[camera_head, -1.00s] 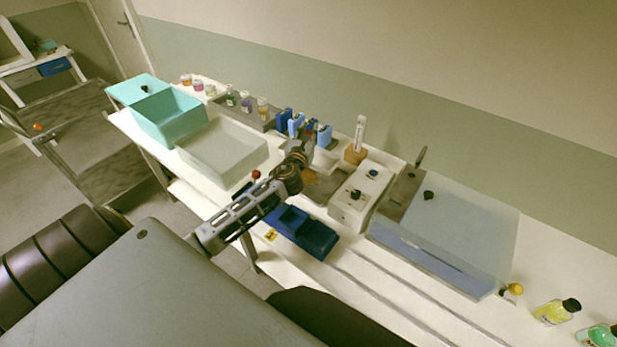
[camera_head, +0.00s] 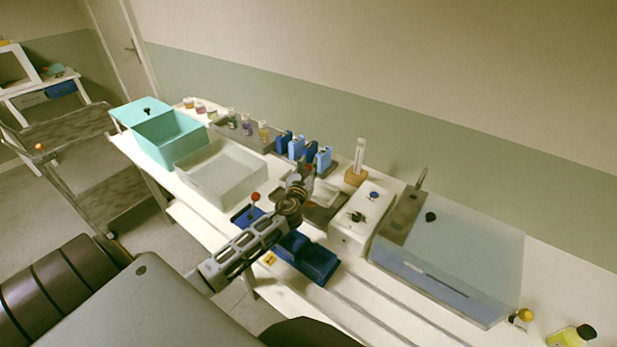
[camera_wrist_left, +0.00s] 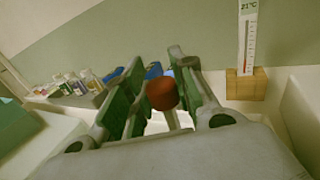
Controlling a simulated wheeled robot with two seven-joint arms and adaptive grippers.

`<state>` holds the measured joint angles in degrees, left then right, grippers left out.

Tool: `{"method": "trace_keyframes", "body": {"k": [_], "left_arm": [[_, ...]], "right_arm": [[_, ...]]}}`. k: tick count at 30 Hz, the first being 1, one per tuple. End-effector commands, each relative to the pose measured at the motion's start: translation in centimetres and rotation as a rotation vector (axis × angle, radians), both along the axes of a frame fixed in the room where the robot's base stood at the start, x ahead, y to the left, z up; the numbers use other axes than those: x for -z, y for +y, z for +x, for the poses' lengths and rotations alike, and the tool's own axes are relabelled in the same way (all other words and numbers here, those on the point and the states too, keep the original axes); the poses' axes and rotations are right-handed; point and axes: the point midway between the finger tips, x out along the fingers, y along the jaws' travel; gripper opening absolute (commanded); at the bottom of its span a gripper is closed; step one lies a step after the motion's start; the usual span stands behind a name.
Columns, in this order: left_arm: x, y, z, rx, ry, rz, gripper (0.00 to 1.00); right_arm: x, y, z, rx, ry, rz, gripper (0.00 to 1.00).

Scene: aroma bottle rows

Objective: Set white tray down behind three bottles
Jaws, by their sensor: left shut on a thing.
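My left gripper (camera_head: 303,172) hangs over the middle of the long white bench. In the left wrist view its fingers (camera_wrist_left: 155,95) are closed around a dark red knob (camera_wrist_left: 162,93). A pale flat piece (camera_head: 323,193), possibly the white tray, shows beside the gripper in the head view; the arm hides part of it, and I cannot tell whether it touches the bench. Three small bottles, green (camera_head: 232,119), purple (camera_head: 246,125) and yellowish (camera_head: 263,131), stand upright in a row on a grey tray (camera_head: 258,144), left of and behind the gripper. My right gripper is out of view.
A thermometer in a wooden block (camera_head: 355,177) and a white box (camera_head: 351,237) are to the right. A white bin (camera_head: 235,185) and turquoise box (camera_head: 165,150) are left; a blue tray (camera_head: 318,263) lies in front.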

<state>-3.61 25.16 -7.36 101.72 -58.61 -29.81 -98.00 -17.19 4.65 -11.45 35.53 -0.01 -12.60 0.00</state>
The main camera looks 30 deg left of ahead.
Motion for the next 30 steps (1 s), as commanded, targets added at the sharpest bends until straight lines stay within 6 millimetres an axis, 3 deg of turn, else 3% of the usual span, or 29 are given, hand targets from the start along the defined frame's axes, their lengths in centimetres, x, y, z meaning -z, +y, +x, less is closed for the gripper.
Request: {"method": "trace_keyframes", "body": {"k": [5, 16, 21, 30], "left_arm": [[0.6, 0.0, 0.0, -0.001, -0.001, 0.000, 0.00], [4.2, 0.0, 0.0, -0.001, 0.000, 0.001, 0.00], [4.5, 0.0, 0.0, 0.000, -0.002, 0.002, 0.00], [4.6, 0.0, 0.0, 0.000, -0.002, 0.001, 0.00]], "right_arm": [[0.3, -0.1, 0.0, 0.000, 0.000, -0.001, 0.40], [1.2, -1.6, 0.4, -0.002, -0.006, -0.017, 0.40], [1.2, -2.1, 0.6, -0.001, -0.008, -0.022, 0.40], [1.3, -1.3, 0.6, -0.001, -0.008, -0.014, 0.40]]}}
